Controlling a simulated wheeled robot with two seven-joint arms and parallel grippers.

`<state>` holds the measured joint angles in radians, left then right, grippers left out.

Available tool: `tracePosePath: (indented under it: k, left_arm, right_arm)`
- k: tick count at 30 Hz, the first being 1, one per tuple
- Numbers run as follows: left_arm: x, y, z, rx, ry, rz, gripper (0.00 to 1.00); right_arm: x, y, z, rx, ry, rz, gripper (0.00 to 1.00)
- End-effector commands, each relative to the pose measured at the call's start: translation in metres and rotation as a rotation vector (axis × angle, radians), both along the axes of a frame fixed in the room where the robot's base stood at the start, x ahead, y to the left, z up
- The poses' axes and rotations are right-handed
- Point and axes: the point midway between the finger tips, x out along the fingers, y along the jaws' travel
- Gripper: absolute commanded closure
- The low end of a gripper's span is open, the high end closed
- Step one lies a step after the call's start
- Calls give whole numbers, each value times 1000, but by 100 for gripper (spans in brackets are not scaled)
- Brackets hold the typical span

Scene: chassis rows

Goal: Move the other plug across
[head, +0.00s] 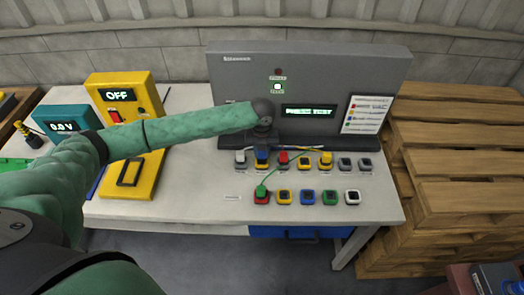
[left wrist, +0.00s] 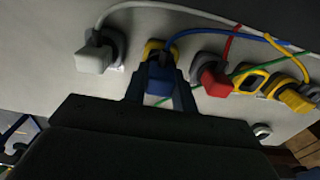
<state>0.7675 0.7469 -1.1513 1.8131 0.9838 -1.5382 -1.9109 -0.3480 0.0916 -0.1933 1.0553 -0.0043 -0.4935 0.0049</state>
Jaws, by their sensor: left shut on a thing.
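My left gripper (head: 263,145) reaches down over the upper row of sockets. In the left wrist view its fingers (left wrist: 160,90) are shut on a blue plug (left wrist: 160,77). That plug, with a blue cable, is at a yellow-rimmed socket (left wrist: 157,48); I cannot tell whether it is fully seated. To its left is a white plug (left wrist: 94,58), to its right a red plug (left wrist: 213,80), an empty yellow-rimmed socket (left wrist: 250,82) and a yellow plug (left wrist: 296,99). In the lower row a green plug (head: 261,190) is at the red socket (head: 262,199). My right gripper is out of view.
The lower row's yellow (head: 284,197), blue (head: 307,197), green (head: 329,197) and white (head: 352,197) sockets are empty. A grey panel (head: 230,80) with a lit display stands behind. A yellow box reading OFF (head: 145,90) is at left; pallets (head: 455,150) stand at right.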

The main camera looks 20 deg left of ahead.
Motion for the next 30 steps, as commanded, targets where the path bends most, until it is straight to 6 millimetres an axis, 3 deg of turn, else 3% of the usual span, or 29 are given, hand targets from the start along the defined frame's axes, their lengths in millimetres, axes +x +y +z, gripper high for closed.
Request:
tracePosePath:
  k: [25,26,29,30]
  left_arm:
    - [0,0,-18,0,0,0,96]
    - [0,0,-17,0,0,0,69]
    - [0,0,-17,0,0,0,50]
    - [0,0,-17,0,0,0,48]
  right_arm:
    - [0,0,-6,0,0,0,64]
    - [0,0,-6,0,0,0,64]
    - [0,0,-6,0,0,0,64]
    - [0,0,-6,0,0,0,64]
